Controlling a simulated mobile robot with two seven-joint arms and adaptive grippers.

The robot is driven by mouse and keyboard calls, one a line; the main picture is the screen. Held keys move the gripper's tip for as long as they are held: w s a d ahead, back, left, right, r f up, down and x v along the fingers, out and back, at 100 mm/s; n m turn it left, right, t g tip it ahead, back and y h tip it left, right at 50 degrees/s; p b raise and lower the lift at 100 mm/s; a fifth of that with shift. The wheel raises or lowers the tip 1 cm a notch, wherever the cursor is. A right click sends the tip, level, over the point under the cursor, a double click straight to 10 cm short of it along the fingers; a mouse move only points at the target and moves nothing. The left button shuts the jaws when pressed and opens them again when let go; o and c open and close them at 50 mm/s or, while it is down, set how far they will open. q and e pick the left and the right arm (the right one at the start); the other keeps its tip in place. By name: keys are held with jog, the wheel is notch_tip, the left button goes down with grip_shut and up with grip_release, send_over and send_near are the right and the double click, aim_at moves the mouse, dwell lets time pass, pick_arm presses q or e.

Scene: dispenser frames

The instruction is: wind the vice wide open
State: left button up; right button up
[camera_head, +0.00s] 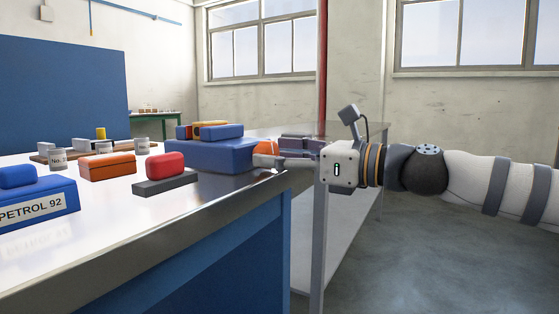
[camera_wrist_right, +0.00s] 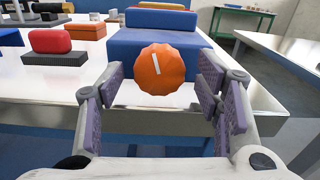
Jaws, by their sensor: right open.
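The vice (camera_head: 205,156) is a blue block at the bench's right end, with smaller blue and orange blocks on top. In the right wrist view its blue front (camera_wrist_right: 145,44) faces me. A round, ribbed orange knob (camera_wrist_right: 165,72) with a tilted white mark sticks out of that front; it also shows in the head view (camera_head: 264,147). My right gripper (camera_head: 272,153) comes in from the right at knob height. Its purple-padded fingers are open, one on each side of the knob, with visible gaps in the wrist view. My left gripper is not in view.
The metal-topped bench (camera_head: 130,220) also bears a blue box (camera_head: 40,205) marked PETROL 92, an orange box (camera_head: 107,166), a red block on a dark base (camera_head: 165,183) and several small cans. Another table (camera_head: 335,215) stands behind my right arm. The bench's front edge is close below the gripper.

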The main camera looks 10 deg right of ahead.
jog(key=shift+c, duration=0.3)
jog(key=c, duration=1.1)
jog(key=shift+r+n+p, duration=0.1)
jog(key=shift+n+p, duration=0.3)
jog(key=shift+n, duration=0.5)
jog(key=n, duration=0.2)
jog(key=shift+n, duration=0.3)
jog(key=o, duration=1.2)
jog(key=shift+c, duration=0.2)
